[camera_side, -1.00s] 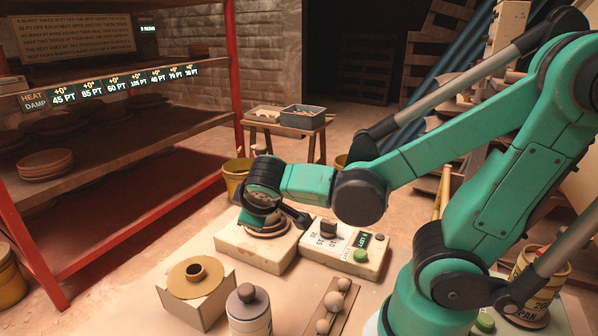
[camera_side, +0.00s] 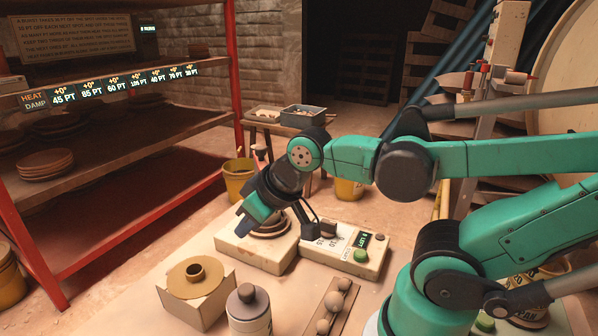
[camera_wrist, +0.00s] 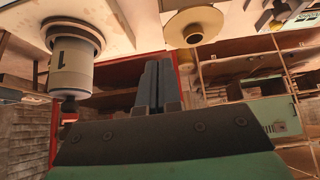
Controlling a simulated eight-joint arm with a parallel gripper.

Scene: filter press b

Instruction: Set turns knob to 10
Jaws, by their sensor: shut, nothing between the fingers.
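The pale control box (camera_side: 345,262) stands on the table in the side view. It has a dark knob (camera_side: 329,231) with numbers around it, a small lit display (camera_side: 363,240) and a green button (camera_side: 360,256). The knob is partly hidden by a dark part of my wrist, and its exact setting is too small to read. My gripper (camera_side: 242,229) is left of the knob, above or beside the pale block with a round top, pointing down and left. In the wrist view my gripper (camera_wrist: 157,75) has its dark fingers together and empty. The knob is not recognisable there.
A pale block with a round dark top (camera_side: 257,246) adjoins the control box. A box with a tan flanged disc (camera_side: 195,281), a knobbed canister (camera_side: 249,309) and a strip of round knobs (camera_side: 334,306) stand in front. A red-framed shelf (camera_side: 237,75) is at left.

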